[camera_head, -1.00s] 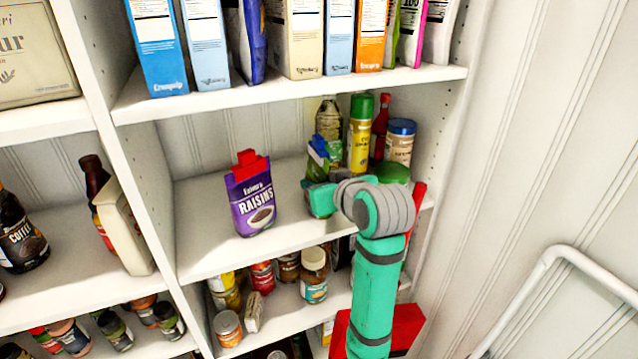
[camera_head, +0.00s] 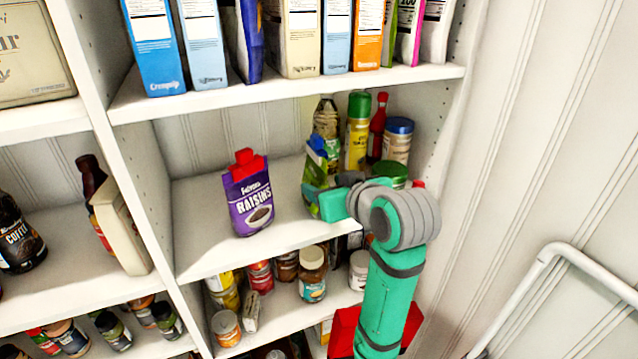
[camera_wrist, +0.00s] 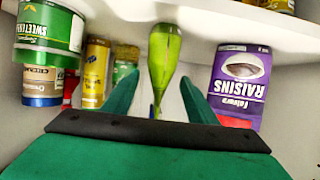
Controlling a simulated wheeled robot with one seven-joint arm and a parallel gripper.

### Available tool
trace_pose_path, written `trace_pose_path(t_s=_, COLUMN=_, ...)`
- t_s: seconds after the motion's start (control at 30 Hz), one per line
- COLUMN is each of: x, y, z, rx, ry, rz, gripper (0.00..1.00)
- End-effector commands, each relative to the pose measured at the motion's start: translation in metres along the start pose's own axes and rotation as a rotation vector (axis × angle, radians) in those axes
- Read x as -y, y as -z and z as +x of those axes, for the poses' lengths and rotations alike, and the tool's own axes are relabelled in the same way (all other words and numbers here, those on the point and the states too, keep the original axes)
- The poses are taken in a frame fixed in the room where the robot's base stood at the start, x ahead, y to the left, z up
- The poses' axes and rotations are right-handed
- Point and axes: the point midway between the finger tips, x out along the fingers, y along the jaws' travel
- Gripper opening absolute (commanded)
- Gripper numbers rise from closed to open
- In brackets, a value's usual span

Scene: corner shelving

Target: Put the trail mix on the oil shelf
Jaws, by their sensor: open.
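A slim green pouch with a blue top (camera_head: 316,160) stands on the middle shelf (camera_head: 210,240). I take it as the trail mix, but its label cannot be read. My gripper (camera_head: 322,200) is beside it and partly covers its lower part. In the wrist view, which is upside down, the green pouch (camera_wrist: 162,58) shows edge-on between the spread fingers of my gripper (camera_wrist: 158,98), which is open. An oil-like bottle (camera_head: 326,118) and a yellow can with a green cap (camera_head: 357,132) stand behind on the same shelf.
A purple raisins pouch (camera_head: 250,198) stands left of the gripper, with bare shelf around it. A red bottle (camera_head: 378,128), a blue-lidded jar (camera_head: 397,142) and a green-lidded tub (camera_wrist: 50,30) crowd the right side. Cereal boxes (camera_head: 300,40) stand above.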

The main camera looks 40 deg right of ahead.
Motion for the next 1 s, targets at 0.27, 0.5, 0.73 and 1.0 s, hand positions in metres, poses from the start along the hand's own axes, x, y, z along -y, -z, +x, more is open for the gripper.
trace_pose_path(t_s=0.27, x=-0.001, y=0.001, z=-0.049, rx=-0.002, ry=-0.002, rz=-0.001, gripper=0.52)
trace_pose_path(t_s=0.5, x=-0.002, y=-0.001, z=-0.066, rx=0.001, ry=-0.004, rz=0.001, gripper=0.52)
trace_pose_path(t_s=0.73, x=-0.002, y=-0.001, z=-0.067, rx=0.001, ry=-0.003, rz=0.001, gripper=0.52)
trace_pose_path(t_s=1.0, x=0.0, y=0.0, z=-0.066, rx=0.001, ry=0.0, rz=0.0, gripper=0.52)
